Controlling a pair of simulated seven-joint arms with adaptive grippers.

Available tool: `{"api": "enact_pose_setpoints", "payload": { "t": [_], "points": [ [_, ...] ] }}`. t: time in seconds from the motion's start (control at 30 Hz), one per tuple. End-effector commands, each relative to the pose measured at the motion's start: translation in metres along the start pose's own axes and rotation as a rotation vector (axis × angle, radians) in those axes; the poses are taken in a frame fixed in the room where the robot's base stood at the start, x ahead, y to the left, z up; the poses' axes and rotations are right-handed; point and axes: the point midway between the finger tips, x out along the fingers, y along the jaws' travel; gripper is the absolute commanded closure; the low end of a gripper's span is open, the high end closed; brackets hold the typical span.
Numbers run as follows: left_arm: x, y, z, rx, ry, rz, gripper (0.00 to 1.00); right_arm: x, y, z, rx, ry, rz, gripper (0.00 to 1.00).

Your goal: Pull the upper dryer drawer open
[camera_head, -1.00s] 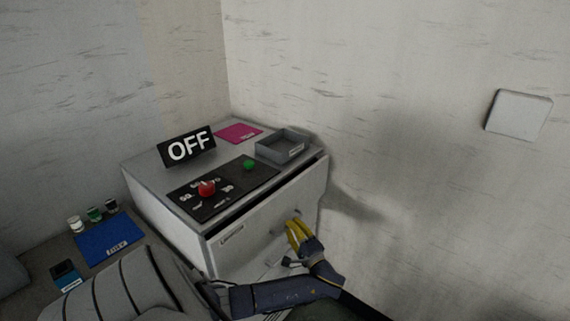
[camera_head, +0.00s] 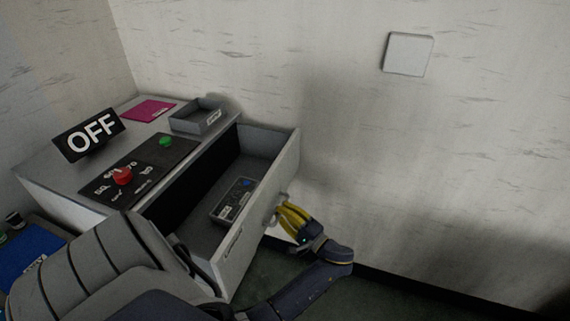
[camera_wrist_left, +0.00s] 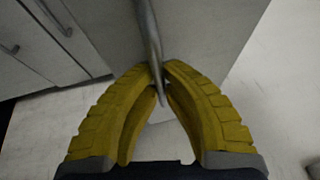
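The upper dryer drawer (camera_head: 238,250) stands pulled well out from the grey dryer cabinet (camera_head: 70,183), its inside showing in the head view. My left gripper (camera_head: 281,213), with yellow fingers, is at the outer face of the drawer front. In the left wrist view its fingertips (camera_wrist_left: 160,80) close around the metal bar handle (camera_wrist_left: 148,35) from both sides. The handle is mostly hidden behind the fingers in the head view. A small grey labelled item (camera_head: 234,200) lies inside the drawer. My right gripper is in neither view.
On the cabinet top are an OFF sign (camera_head: 89,135), a panel with a red knob (camera_head: 122,176) and green button (camera_head: 166,142), a pink sheet (camera_head: 148,110) and a small grey tray (camera_head: 197,116). A wall stands close on the right.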

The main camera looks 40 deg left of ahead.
Motion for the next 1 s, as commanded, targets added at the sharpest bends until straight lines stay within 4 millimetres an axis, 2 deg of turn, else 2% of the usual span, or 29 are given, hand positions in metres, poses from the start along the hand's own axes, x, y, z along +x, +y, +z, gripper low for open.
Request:
{"api": "enact_pose_setpoints", "payload": {
  "t": [0.57,0.6,0.8,1.0],
  "points": [
    [0.0008,-0.0031,0.0016,-0.007,-0.018,-0.001,1.0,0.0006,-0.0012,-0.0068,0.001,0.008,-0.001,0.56],
    [0.0008,-0.0031,0.0016,-0.007,-0.018,-0.001,0.91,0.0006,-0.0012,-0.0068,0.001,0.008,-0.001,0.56],
    [0.0003,-0.0019,0.0025,-0.003,-0.018,0.0,0.68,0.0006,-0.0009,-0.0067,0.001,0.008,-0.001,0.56],
    [0.0,-0.001,0.0031,-0.001,-0.019,0.001,0.68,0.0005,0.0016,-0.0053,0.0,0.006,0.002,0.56]
  ]
}}
